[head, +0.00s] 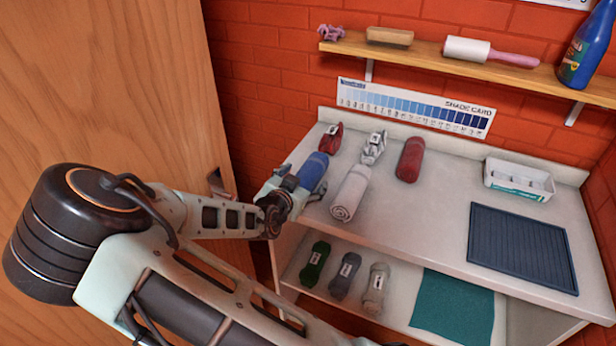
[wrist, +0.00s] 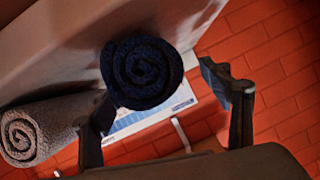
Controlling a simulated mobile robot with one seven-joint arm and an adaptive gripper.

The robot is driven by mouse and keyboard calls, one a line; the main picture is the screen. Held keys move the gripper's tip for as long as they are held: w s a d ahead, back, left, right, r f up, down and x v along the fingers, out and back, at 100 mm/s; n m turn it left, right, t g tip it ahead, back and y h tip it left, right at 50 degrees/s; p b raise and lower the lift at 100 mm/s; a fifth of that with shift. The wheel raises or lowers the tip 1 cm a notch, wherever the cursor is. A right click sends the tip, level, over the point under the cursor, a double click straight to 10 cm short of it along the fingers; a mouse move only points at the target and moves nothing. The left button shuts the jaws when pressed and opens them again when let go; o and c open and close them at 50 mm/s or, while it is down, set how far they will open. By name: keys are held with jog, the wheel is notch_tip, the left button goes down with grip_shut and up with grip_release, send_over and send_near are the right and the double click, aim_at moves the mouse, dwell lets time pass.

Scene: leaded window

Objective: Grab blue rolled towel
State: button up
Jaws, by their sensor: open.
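The blue rolled towel (head: 315,168) lies on the white counter's left part in the head view, its near end beside my gripper (head: 292,180). In the wrist view its dark blue spiral end (wrist: 141,70) faces me. My gripper (wrist: 165,95) is open there, one finger to the left of the roll and the other to the right. The left finger looks close to the roll and overlaps its edge; I cannot tell whether it touches. A gap shows between the roll and the right finger.
A white rolled towel (head: 350,193) lies close on the right and shows in the wrist view (wrist: 40,130). A red roll (head: 410,159), a white tray (head: 519,180) and a dark ribbed mat (head: 522,247) are on the counter (head: 430,215). A wooden panel (head: 100,80) stands left.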

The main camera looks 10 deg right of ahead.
jog(key=shift+x, duration=1.95)
jog(key=shift+d, duration=0.1)
jog(key=shift+c, duration=0.3)
jog(key=c, duration=1.2)
jog(key=shift+c, duration=0.2)
jog(key=shift+r, duration=0.15)
